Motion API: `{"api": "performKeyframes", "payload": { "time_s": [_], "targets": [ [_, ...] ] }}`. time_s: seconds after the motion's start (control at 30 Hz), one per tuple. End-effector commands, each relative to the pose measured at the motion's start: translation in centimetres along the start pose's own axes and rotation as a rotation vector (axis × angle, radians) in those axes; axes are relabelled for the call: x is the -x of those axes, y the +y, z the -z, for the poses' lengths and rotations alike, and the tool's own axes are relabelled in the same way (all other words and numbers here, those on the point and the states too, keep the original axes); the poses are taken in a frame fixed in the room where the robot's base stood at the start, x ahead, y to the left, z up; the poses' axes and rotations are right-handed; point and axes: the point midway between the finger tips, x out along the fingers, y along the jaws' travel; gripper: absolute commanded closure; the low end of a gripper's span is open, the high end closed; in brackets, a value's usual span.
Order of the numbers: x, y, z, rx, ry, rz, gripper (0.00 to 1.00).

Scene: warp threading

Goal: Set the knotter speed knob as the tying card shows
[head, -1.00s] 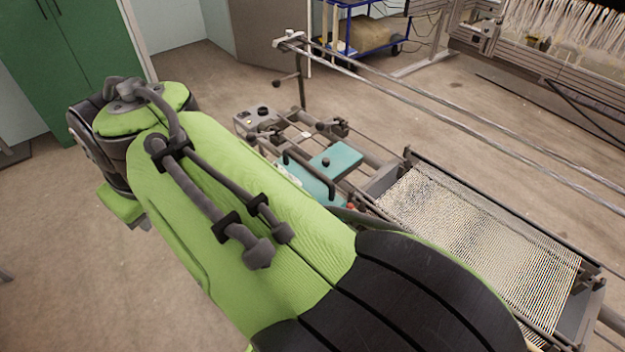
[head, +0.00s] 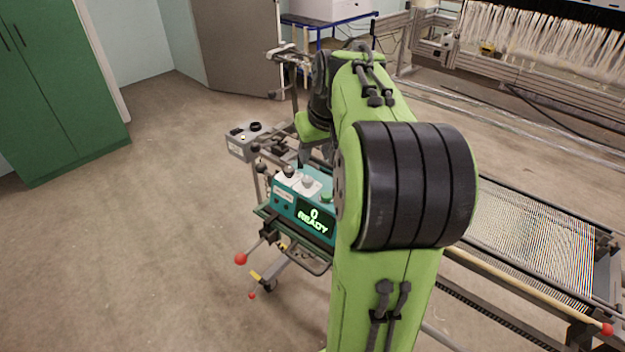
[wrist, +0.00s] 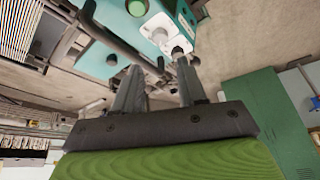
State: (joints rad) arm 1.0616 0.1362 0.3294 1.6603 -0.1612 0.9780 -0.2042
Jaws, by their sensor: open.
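The teal knotter box (head: 283,206) stands on the machine's rail in the head view. Its front display (head: 314,222) reads "0 READY". A pale plate on its top carries a dark knob (head: 289,172) and a grey knob (head: 308,183); I cannot tell which is the speed knob. A green button (head: 326,196) is beside them. In the wrist view my gripper (wrist: 158,75) is open and empty, its fingers just short of the box top. A grey knob (wrist: 177,52) shows close to one fingertip, apparently not gripped. I cannot make out a tying card.
A grey control box (head: 240,150) with knobs is left of the knotter box. Red-tipped levers (head: 240,258) stick out below. The warp sheet (head: 530,235) lies to the right, beyond my arm. The floor at left is clear.

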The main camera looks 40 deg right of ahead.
Motion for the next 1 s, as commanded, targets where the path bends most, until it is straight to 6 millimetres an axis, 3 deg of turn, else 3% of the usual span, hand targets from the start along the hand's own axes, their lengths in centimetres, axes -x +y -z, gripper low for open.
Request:
{"api": "performKeyframes", "payload": {
  "time_s": [0.03, 0.2, 0.4, 0.77, 1.0],
  "targets": [
    [-1.8, -0.1, -0.2, 0.001, -0.002, 0.003, 0.59],
    [-6.1, -0.1, -0.2, 0.001, -0.003, 0.003, 0.59],
    [-9.9, -0.1, -0.1, 0.001, 0.000, 0.001, 0.59],
    [-10.8, -0.1, 0.0, 0.001, 0.002, -0.001, 0.59],
    [-10.8, 0.0, 0.0, 0.001, 0.001, -0.001, 0.93]
  ]
}}
